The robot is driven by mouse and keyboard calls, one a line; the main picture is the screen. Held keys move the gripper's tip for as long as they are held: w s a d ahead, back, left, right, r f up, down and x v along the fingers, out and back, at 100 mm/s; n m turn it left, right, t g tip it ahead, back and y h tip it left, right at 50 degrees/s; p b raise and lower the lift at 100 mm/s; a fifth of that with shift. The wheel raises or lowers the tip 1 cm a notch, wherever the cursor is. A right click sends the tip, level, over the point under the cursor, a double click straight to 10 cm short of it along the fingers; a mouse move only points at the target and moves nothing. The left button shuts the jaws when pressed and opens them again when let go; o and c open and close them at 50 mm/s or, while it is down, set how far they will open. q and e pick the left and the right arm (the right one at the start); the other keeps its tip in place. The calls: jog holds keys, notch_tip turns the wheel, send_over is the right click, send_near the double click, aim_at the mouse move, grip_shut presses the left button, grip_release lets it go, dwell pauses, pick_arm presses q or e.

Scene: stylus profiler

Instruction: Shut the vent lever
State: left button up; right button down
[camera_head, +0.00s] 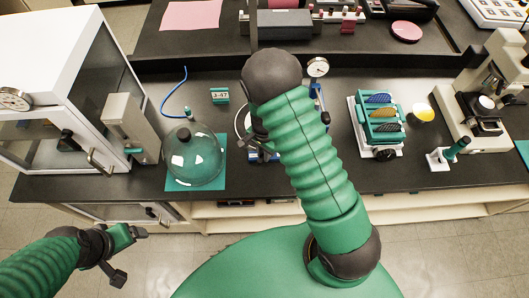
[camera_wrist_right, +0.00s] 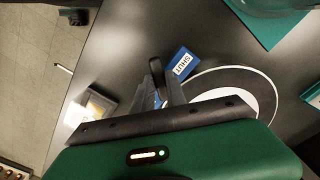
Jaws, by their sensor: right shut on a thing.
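In the right wrist view, the dark vent lever (camera_wrist_right: 155,66) stands between the two fingers of my right gripper (camera_wrist_right: 160,88), which is shut on it. A blue tag (camera_wrist_right: 183,62) reading SHUT lies just right of the lever. In the head view my own right arm covers most of the lever's spot, and the right gripper's fingers are hidden. My left gripper (camera_head: 128,255) is open and empty, low at the left in front of the bench.
A glass dome (camera_head: 195,158) on a teal mat stands left of the right arm. A white cabinet (camera_head: 60,60) fills the left. A dial gauge (camera_head: 318,67), a teal rack (camera_head: 380,112) and a microscope (camera_head: 485,95) stand to the right. The dark bench top (camera_head: 225,75) has free patches between.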

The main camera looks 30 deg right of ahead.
jog(key=shift+a, duration=0.1)
jog(key=c, duration=1.4)
grip_release()
jog(key=shift+o, duration=0.2)
jog(key=shift+w+r, duration=0.1)
jog(key=shift+r, duration=0.05)
notch_tip(320, 180, up, 16)
jog(key=b, duration=0.1)
jog(key=shift+r+b, duration=0.25)
jog(key=shift+b, duration=0.05)
